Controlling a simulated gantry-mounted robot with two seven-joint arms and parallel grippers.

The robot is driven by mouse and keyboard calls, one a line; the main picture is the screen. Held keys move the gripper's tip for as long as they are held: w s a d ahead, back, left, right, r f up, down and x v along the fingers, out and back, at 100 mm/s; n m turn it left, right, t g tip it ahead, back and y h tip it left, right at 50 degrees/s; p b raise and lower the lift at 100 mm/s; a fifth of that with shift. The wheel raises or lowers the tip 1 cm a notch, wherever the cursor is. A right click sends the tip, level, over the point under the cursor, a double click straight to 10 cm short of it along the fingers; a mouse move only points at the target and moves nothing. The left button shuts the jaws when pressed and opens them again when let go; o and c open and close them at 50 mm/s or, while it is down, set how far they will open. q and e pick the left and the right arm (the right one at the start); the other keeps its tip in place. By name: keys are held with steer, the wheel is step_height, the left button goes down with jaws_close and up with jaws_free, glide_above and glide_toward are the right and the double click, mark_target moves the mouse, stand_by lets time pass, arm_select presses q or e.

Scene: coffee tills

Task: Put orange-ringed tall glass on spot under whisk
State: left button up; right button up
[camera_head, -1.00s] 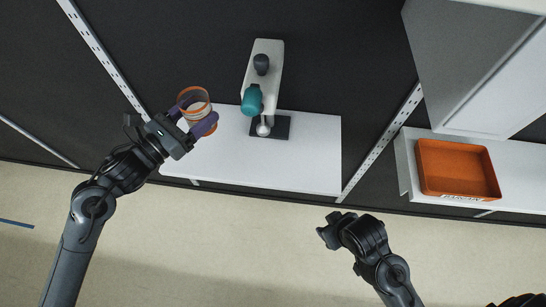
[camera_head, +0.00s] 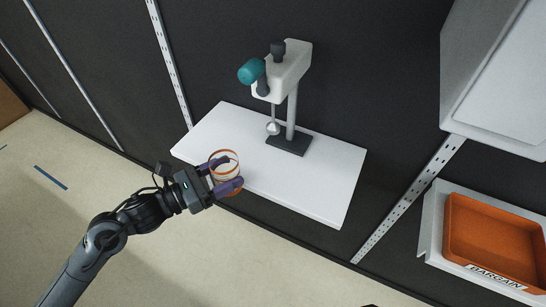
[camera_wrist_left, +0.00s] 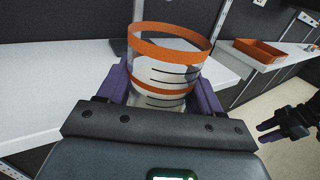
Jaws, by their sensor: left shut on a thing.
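The orange-ringed tall glass (camera_head: 224,167) is clear, with orange bands and dark marks on its side. My left gripper (camera_head: 226,178) is shut on it, a purple finger on each side, near the shelf's front left edge. The glass also shows in the left wrist view (camera_wrist_left: 166,65), upright between the fingers. The whisk (camera_head: 273,127) hangs from a white stand mixer with a teal knob (camera_head: 290,72), over its dark base (camera_head: 289,145), to the right of and beyond the glass. My right gripper (camera_wrist_left: 283,127) appears only in the left wrist view; its purple fingers look apart.
The white shelf (camera_head: 320,185) is bare around the mixer base. An orange tray (camera_head: 495,235) labelled BARGAIN sits on another shelf at the right. A white cabinet (camera_head: 495,80) hangs above it. A perforated metal upright (camera_head: 410,197) stands between the shelves.

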arm_select(q)
steer(key=x, duration=1)
steer(key=shift+r, duration=0.2)
steer(key=x, duration=0.3)
steer(key=shift+d+p, duration=0.25)
steer(key=shift+p, duration=0.1)
steer(key=shift+w+f, duration=0.1)
steer(key=shift+f, duration=0.5)
steer(key=shift+a+f, duration=0.2)
steer(key=shift+a, duration=0.05)
steer(key=shift+f, duration=0.2)
steer(key=o, duration=1.2)
steer(key=shift+o, duration=0.2)
